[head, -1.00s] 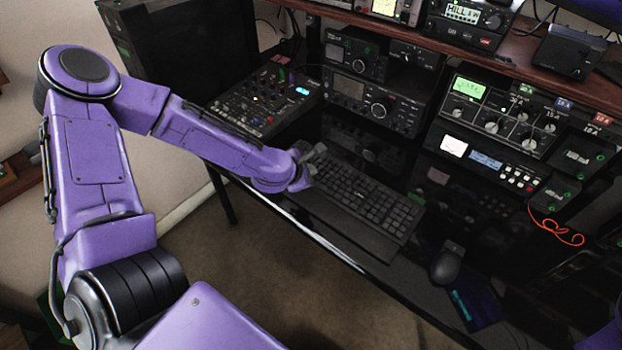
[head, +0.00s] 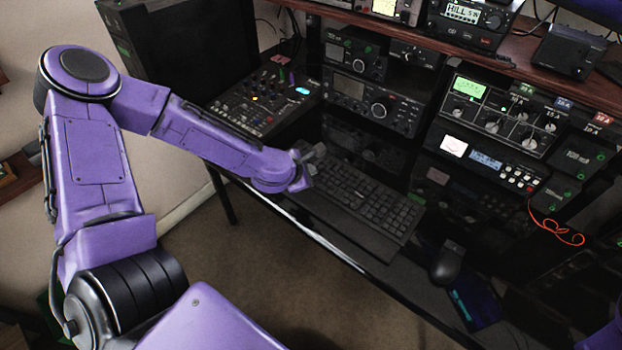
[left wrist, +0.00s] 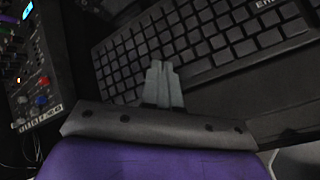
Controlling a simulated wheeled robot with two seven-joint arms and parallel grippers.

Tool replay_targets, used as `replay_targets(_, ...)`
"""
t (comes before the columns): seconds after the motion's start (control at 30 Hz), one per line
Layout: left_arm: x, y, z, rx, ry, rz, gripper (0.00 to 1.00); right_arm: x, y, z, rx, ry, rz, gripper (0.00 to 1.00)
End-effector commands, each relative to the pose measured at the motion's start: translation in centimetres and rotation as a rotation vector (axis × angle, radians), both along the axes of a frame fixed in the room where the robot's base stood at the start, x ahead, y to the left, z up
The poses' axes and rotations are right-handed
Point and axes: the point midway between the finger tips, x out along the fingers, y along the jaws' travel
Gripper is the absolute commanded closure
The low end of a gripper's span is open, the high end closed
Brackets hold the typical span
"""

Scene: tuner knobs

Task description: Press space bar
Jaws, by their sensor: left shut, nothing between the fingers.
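A black keyboard (head: 371,203) lies on the dark desk at the middle of the head view. It fills much of the left wrist view (left wrist: 215,32), where rows of dark keys show. My left gripper (head: 315,152) is at the keyboard's left end in the head view. In the left wrist view its grey fingertips (left wrist: 162,70) are together and empty, in front of the keys. I cannot tell whether they touch a key. The space bar cannot be made out clearly. My right gripper is not in view.
A mixer panel (head: 262,98) stands left of the keyboard. Radios (head: 372,104) and a tuner with knobs (head: 506,115) stand behind it. A mouse (head: 447,264) lies to its right. The desk's front edge (head: 325,246) runs below, with open floor in front.

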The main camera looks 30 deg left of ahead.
Motion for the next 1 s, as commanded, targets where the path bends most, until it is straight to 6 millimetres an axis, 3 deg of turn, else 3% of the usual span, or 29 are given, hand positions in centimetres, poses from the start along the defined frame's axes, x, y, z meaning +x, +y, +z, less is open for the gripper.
replay_targets(1.0, 0.0, 0.01, -1.34, -0.001, 0.0, 0.001, 1.0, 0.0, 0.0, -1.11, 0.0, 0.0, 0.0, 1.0)
